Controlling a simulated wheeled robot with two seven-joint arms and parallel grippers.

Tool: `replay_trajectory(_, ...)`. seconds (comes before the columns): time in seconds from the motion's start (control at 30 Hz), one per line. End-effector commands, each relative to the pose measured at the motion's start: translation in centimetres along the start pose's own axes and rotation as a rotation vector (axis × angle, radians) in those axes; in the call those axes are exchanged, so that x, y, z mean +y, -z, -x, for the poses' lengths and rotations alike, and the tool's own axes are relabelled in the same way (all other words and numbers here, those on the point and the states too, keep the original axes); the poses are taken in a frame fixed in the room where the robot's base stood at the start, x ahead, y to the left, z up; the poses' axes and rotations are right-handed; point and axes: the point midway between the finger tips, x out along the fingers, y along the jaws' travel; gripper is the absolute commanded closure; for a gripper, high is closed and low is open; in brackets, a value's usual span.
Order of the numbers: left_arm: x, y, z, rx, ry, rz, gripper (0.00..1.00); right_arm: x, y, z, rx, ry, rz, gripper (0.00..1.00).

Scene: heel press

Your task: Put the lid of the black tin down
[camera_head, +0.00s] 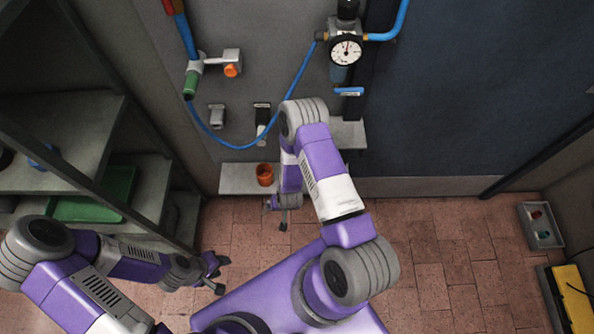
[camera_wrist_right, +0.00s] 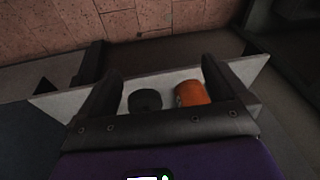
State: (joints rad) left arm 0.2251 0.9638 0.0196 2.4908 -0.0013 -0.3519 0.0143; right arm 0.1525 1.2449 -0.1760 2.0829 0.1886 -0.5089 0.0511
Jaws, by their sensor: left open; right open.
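A dark round tin (camera_wrist_right: 145,100), which looks like the black tin, sits on a pale shelf (camera_wrist_right: 75,101) in the right wrist view. I cannot tell whether its lid is on, raised or apart. In the head view it is hidden behind my right arm. An orange tin (camera_wrist_right: 192,93) stands next to it and also shows in the head view (camera_head: 265,174). My right gripper (camera_head: 275,215) is open and empty, with its fingers (camera_wrist_right: 162,65) spread either side of both tins in the picture. My left gripper (camera_head: 220,274) is open and empty above the floor at lower left.
The wall shelf (camera_head: 236,178) is narrow. A blue hose (camera_head: 290,98), a pressure gauge (camera_head: 346,50) and a valve with an orange knob (camera_head: 231,70) are on the wall. Shelving with a green tray (camera_head: 112,190) stands left.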

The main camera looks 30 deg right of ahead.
Motion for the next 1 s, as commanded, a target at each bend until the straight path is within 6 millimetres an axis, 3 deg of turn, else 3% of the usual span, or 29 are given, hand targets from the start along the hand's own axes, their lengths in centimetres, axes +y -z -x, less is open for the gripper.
replay_trajectory(0.03,0.6,-0.1,1.6,0.0,0.0,0.0,0.57,0.9,2.2,-0.4,0.065,-0.042,-0.013,0.0)
replay_trajectory(0.1,1.0,-0.1,2.6,0.0,0.0,0.0,0.57,2.3,5.0,-1.4,0.152,-0.089,-0.03,0.0)
replay_trajectory(0.2,1.3,-0.2,3.5,0.0,0.0,0.0,0.57,3.6,8.1,-2.3,0.256,-0.135,-0.041,0.0)
replay_trajectory(0.3,1.5,-0.2,4.0,0.0,0.0,0.0,0.57,4.2,10.0,-2.7,0.322,-0.159,-0.043,0.0)
replay_trajectory(1.0,0.6,-0.1,1.6,-0.001,0.0,0.0,0.57,6.1,13.8,-9.6,0.358,-0.169,-0.045,0.0)
